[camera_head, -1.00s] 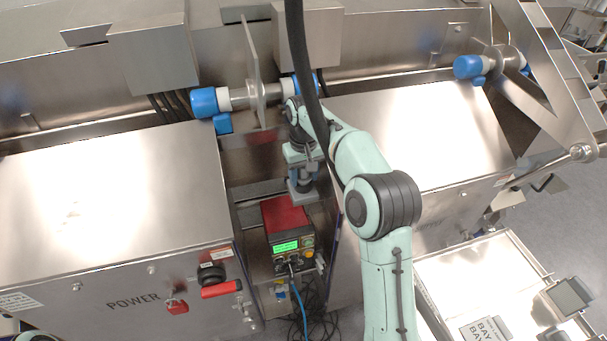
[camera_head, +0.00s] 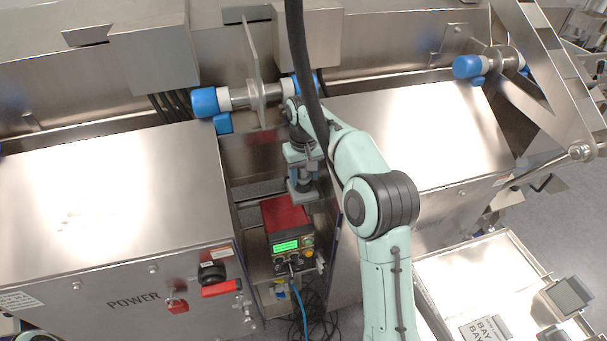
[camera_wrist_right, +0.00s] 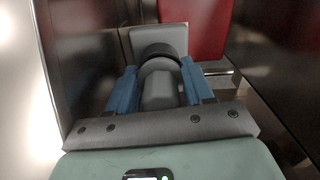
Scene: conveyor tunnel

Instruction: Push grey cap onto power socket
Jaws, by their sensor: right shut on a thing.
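The grey cap (camera_wrist_right: 160,85) is between the blue fingers of my right gripper (camera_wrist_right: 160,90) in the right wrist view, with a black ring and a square grey plate beyond it. In the head view my right gripper (camera_head: 303,175) is shut on it, and the grey plate (camera_head: 302,196) shows below the fingers, just behind the red-topped box. A round black fitting (camera_head: 209,272), which looks like the power socket, is on the front of the left steel cabinet marked POWER. The cap is well apart from it, up and to the right. My left gripper is not in view.
The red-topped box (camera_head: 286,218) with a green display stands in the narrow gap between the left cabinet (camera_head: 110,205) and the right cabinet (camera_head: 420,130). A blue cable (camera_head: 301,312) hangs from it. A red handle (camera_head: 221,288) sits under the black fitting. Steel housings close off the back.

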